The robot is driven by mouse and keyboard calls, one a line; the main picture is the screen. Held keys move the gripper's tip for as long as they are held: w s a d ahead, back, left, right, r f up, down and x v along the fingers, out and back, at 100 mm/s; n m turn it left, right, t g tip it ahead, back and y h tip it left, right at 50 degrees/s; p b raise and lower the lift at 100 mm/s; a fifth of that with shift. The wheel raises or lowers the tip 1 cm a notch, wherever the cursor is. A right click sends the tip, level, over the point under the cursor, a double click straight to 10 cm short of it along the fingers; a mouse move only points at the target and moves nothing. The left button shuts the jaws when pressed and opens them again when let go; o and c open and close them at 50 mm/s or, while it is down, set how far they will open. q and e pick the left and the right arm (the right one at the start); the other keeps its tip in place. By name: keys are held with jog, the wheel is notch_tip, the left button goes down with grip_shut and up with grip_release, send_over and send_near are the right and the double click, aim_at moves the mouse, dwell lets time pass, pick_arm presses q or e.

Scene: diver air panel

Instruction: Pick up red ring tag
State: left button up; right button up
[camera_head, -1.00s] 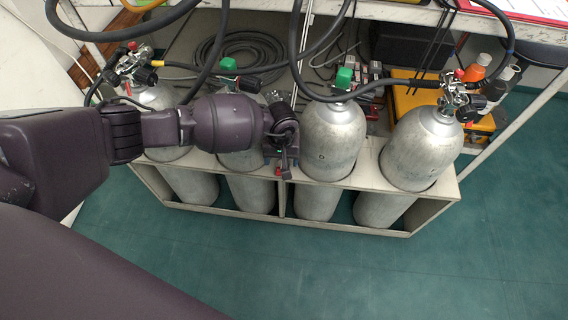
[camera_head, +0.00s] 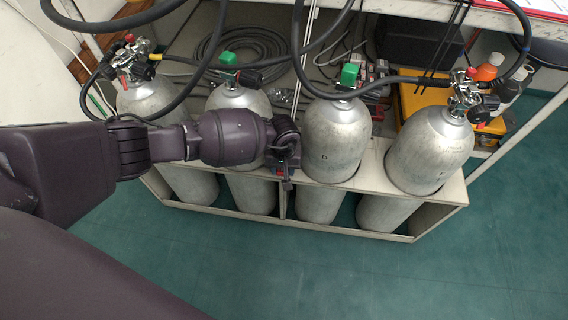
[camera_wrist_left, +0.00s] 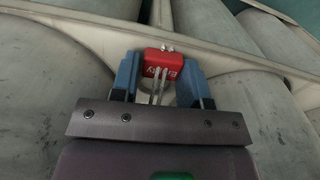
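The red ring tag (camera_wrist_left: 163,65) shows in the left wrist view, with pale lettering on its face and thin metal ring wires across it. It lies at the pale rack divider between two cylinders. My left gripper (camera_wrist_left: 159,83) has its two blue fingertips on either side of the tag, apart, with a narrow gap visible at the left finger. In the head view my left gripper (camera_head: 284,174) points down between the two middle cylinders. A small red patch, seemingly the tag (camera_head: 279,171), shows beside it, mostly hidden. My right gripper is not seen.
Several grey cylinders stand in a pale rack (camera_head: 400,236), close on both sides of the left gripper. Black hoses (camera_head: 205,60) loop above and behind. A yellow case (camera_head: 424,104) and orange bottle (camera_head: 489,68) are at the right. Green floor (camera_head: 330,275) in front is clear.

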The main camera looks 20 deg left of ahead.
pick_arm(q)
jog(key=c, duration=0.5)
jog(key=shift+o, duration=0.2)
jog(key=shift+r, duration=0.1)
jog(key=shift+r, duration=0.35)
notch_tip(320, 180, up, 19)
jog(key=p, duration=0.6)
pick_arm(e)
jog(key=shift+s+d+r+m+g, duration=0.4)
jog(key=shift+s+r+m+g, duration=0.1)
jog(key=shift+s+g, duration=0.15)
